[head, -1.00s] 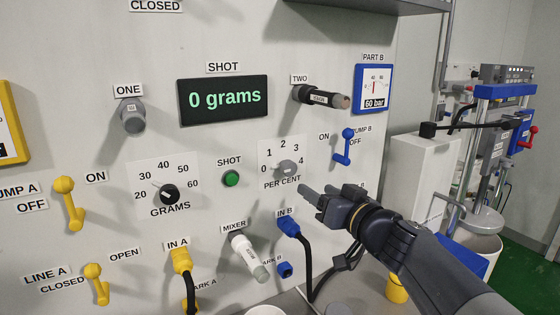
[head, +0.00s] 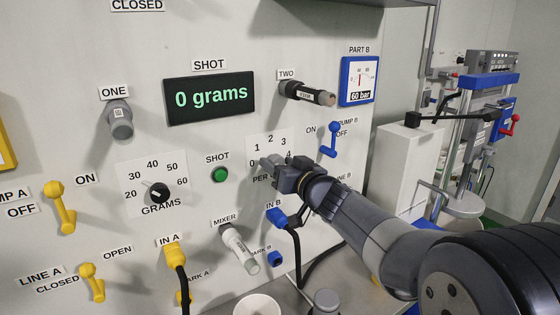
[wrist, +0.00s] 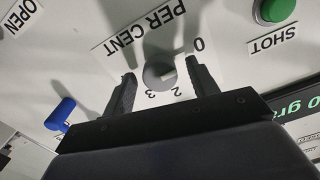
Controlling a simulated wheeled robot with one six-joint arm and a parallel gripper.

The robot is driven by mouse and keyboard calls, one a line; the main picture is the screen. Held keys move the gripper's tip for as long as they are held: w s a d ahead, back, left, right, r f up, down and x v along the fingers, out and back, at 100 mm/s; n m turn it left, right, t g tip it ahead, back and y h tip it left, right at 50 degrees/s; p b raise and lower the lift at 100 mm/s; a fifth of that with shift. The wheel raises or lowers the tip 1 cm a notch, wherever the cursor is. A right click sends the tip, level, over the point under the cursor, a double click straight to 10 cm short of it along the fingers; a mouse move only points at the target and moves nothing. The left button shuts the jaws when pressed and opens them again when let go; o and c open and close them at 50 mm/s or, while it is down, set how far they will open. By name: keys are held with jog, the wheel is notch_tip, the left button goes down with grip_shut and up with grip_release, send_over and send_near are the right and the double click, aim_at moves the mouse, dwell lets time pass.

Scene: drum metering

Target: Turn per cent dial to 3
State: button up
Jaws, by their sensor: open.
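The per cent dial (wrist: 158,75) is a grey round knob on a white plate, seen in the wrist view between my fingers. Its pale mark points roughly toward the right finger, which hides the number there; 0, 2 and 3 show around it. I cannot tell the exact setting. My gripper (wrist: 160,70) is open, with one finger on each side of the knob; whether they touch it is unclear.
The blue pump B lever (head: 333,138) is right of my gripper. The green shot button (head: 220,174) and grams dial (head: 159,192) are to the left. The blue IN B connector (head: 277,216) with its black hose is just below. The display (head: 210,97) reads 0 grams.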

jog(key=shift+w+a, duration=0.1)
jog(key=shift+w, duration=0.05)
jog(key=shift+c, duration=0.2)
jog(key=c, duration=0.9)
jog(key=shift+c, duration=0.2)
